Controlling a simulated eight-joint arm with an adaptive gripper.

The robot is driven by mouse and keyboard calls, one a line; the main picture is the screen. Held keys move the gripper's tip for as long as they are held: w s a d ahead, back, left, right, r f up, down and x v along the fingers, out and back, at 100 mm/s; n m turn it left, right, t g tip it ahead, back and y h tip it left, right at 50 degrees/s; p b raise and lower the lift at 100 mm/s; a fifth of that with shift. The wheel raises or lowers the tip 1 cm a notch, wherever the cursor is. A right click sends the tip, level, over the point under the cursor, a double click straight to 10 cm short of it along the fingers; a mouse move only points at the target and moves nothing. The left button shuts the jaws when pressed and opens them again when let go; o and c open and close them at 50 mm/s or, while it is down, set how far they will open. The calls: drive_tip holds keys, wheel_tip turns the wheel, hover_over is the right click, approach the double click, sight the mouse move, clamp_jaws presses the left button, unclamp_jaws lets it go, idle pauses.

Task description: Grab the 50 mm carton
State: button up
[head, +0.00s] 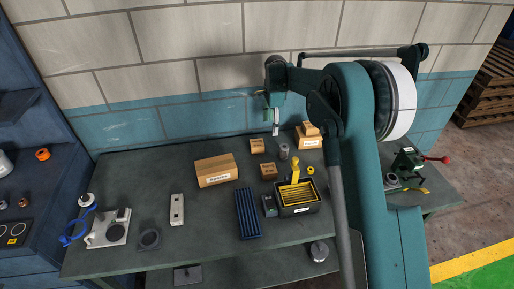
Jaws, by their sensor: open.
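Several brown cartons are on the dark workbench, and I cannot read which one is marked 50 mm. One small carton (257,146) sits near the back. Another small carton (268,171) sits in front of it, beside the black bin. A third small carton (309,129) appears to rest on a wider labelled carton (308,141) at the back right. A larger labelled carton (215,170) lies left of these. My gripper (275,131) hangs near the back wall, right of and above the back small carton. It is open and seems empty; its fingertips are small in view.
The workbench (120,188) also carries a black bin (298,210) with yellow items, a blue ribbed tray (248,213), a grey cylinder (284,151) and a pale block (177,209). My arm covers the bench's right part. The back left is clear.

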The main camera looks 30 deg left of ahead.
hover_over(257, 143)
drive_tip(key=shift+m, duration=0.3)
wheel_tip(257, 143, down, 7)
drive_tip(key=shift+w+f, duration=0.1)
drive_tip(key=shift+f, duration=0.05)
drive_tip(key=shift+f, duration=1.25)
drive_tip(key=shift+f, duration=0.1)
drive_tip(key=shift+f, duration=2.55)
drive_tip(key=shift+c, duration=0.5)
drive_tip(key=c, duration=1)
